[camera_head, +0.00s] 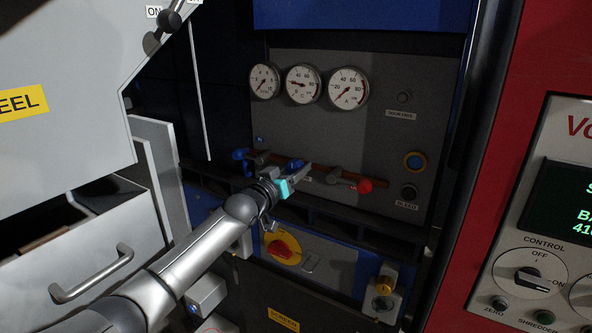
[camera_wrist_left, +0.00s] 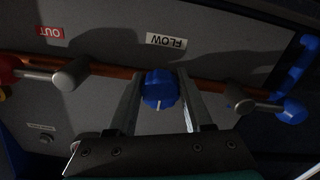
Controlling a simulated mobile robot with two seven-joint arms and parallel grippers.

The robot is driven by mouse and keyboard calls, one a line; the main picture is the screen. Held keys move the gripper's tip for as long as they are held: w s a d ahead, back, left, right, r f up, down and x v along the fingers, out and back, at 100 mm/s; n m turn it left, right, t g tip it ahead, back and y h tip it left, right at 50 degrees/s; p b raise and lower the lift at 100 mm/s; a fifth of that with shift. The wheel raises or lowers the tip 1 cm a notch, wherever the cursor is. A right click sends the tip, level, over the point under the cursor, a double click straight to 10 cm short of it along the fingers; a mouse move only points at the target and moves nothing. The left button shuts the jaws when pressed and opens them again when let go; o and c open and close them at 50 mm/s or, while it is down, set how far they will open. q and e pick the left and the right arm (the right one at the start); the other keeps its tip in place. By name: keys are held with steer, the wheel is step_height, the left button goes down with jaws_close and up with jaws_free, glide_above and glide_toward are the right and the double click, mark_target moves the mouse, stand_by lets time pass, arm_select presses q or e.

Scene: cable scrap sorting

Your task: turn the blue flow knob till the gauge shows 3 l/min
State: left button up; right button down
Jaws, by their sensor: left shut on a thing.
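The blue flow knob (camera_wrist_left: 160,88) sits between the two fingers of my left gripper (camera_wrist_left: 158,100) in the left wrist view, under the upside-down FLOW label (camera_wrist_left: 166,41). A pale pointer mark shows on the knob. In the head view my left gripper (camera_head: 287,176) is at the panel, shut on the knob, which shows there only as a small blue patch (camera_head: 296,165). Three round white gauges sit above: left gauge (camera_head: 264,81), middle gauge (camera_head: 303,84) and right gauge (camera_head: 348,88). Their units are too small to read surely. My right gripper is not in view.
A copper pipe (camera_wrist_left: 110,71) runs behind the knob. A blue-ended lever (camera_wrist_left: 290,112) is on one side and a red knob (camera_head: 364,185) on the other.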

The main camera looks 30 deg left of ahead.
arm_select(q)
jaws_close()
steer(key=shift+m, duration=0.4)
steer(key=m+p, duration=0.1)
steer(key=m, duration=0.3)
steer(key=shift+a+m, duration=0.15)
steer(key=shift+m, duration=0.25)
steer(key=m, duration=0.4)
steer(key=shift+a+m, duration=0.1)
steer(key=shift+m, duration=0.2)
steer(key=shift+r+m+p, duration=0.1)
steer(key=shift+m+p, duration=0.25)
steer(key=shift+m, duration=1.55)
steer(key=o, duration=1)
jaws_free()
